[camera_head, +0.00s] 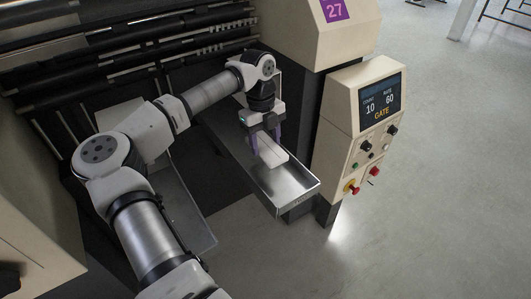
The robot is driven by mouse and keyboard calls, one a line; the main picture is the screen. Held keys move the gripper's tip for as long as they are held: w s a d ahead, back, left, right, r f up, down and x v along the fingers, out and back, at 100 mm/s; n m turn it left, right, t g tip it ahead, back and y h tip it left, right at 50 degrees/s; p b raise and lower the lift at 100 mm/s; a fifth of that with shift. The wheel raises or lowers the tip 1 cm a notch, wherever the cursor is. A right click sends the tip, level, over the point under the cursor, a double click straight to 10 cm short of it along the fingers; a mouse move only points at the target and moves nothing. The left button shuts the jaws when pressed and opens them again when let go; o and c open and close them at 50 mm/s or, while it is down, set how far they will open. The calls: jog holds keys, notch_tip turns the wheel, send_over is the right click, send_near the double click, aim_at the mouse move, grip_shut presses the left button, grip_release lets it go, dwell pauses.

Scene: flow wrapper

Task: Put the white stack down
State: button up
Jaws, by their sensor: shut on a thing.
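The white stack (270,152) is a pale, long block in the metal tray (291,187) at the middle of the view. My gripper (266,149) points down over the tray, with its purple fingers on either side of the stack's far part. The gripper is shut on the stack. The stack lies low within the tray; I cannot tell whether its underside touches the tray floor. The fingers and gripper body hide part of its far end.
A cream control box (367,125) with a screen, knobs and red buttons stands right of the tray. A second metal tray (184,205) lies to the left, partly behind my arm. Black rollers (120,35) run along the back. The tray's near end is bare.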

aim_at(265, 165)
jog(key=shift+f+p, duration=0.5)
jog(key=shift+f, duration=2.5)
jog(key=shift+f, duration=0.1)
jog(key=o, duration=0.9)
jog(key=shift+o, duration=0.2)
jog(key=r+b, duration=0.1)
jog(key=r, duration=0.3)
jog(key=w+r+b, duration=0.1)
jog(key=r, duration=0.3)
jog(key=a+r+b, duration=0.1)
jog(key=r, duration=0.3)
jog(key=shift+w+r, duration=0.1)
jog(key=shift+w, duration=0.15)
